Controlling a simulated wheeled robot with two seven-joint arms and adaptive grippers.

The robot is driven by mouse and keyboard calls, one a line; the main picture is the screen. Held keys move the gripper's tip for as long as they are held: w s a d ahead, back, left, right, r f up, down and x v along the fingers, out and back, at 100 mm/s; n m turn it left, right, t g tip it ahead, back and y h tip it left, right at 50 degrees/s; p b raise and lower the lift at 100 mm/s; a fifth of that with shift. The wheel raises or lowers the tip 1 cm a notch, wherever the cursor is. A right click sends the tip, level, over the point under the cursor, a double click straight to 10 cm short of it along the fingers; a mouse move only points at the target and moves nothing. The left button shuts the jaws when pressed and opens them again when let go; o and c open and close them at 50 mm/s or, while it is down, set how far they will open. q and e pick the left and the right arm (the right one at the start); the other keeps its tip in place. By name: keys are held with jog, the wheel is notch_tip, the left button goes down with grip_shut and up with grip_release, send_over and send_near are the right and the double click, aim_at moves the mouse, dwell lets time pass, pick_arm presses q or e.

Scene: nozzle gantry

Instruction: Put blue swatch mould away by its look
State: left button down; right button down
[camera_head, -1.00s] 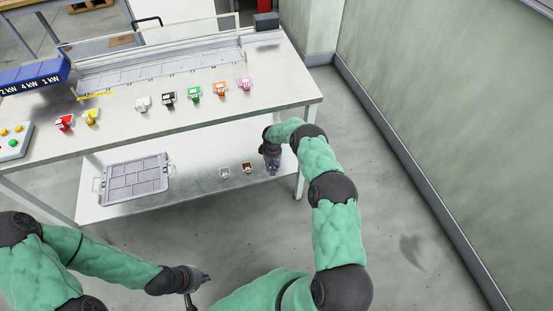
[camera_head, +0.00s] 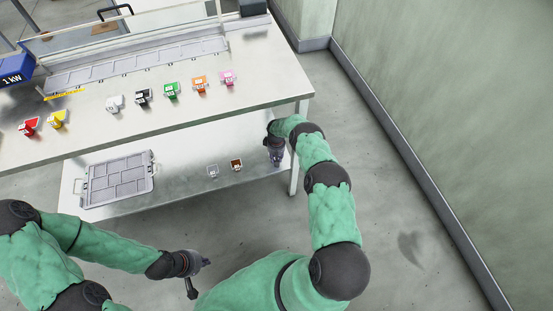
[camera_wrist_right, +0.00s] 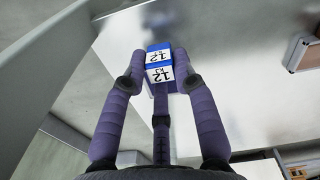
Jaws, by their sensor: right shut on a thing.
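The blue swatch mould (camera_wrist_right: 159,58), a small block with blue and white faces marked 12, sits between the fingertips of my right gripper (camera_wrist_right: 158,72) in the right wrist view. The gripper is shut on it. In the head view my right gripper (camera_head: 276,155) is at the right end of the lower shelf; the mould is hard to make out there. A grey compartment tray (camera_head: 118,204) with handles lies on that shelf at the left and looks empty. My left gripper (camera_head: 195,275) hangs in front of the bench, its fingers unclear.
A clear mould (camera_head: 212,171) and a brown mould (camera_head: 236,165) stand on the lower shelf (camera_head: 185,185). Several coloured moulds, including a pink one (camera_head: 228,77), line the benchtop (camera_head: 200,112). A long compartment tray (camera_head: 140,62) lies behind them. A bench leg (camera_head: 297,150) is close to my right gripper.

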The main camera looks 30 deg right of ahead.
jog(key=shift+a+f, duration=0.15)
jog(key=shift+f, duration=0.8)
jog(key=shift+s, duration=0.1)
jog(key=shift+f, duration=0.1)
jog(key=c, duration=1)
grip_release()
jog(key=shift+o, duration=0.2)
